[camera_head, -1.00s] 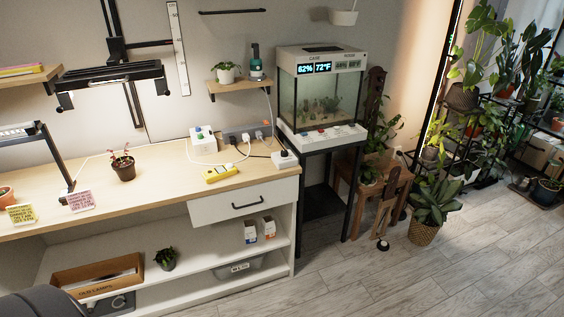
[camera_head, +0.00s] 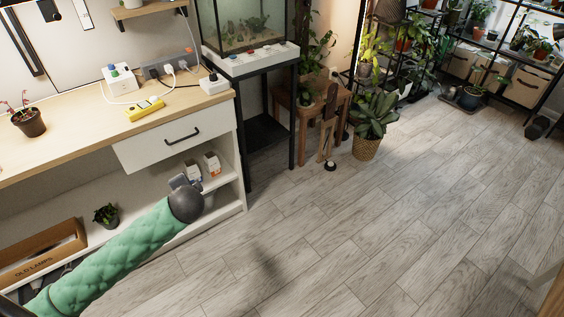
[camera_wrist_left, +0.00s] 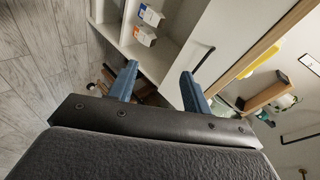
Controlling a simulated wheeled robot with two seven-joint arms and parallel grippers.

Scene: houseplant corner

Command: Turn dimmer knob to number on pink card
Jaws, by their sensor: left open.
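A white box with a blue-and-green knob (camera_head: 119,78) stands at the back of the wooden worktop (camera_head: 75,122); it may be the dimmer, but I cannot read any numbers on it. The pink card is not in view now. My left gripper (camera_wrist_left: 160,86) is open and empty, with its two blue fingers apart in the left wrist view. In the head view my left arm, in a green sleeve, reaches in from the lower left, and its hand is in front of the shelf unit, below the drawer. My right gripper is not in view.
A yellow device (camera_head: 144,108) and a power strip (camera_head: 168,68) with cables lie on the worktop. A potted plant (camera_head: 29,122) stands at the left. A glass tank (camera_head: 245,25) stands on a black stand.

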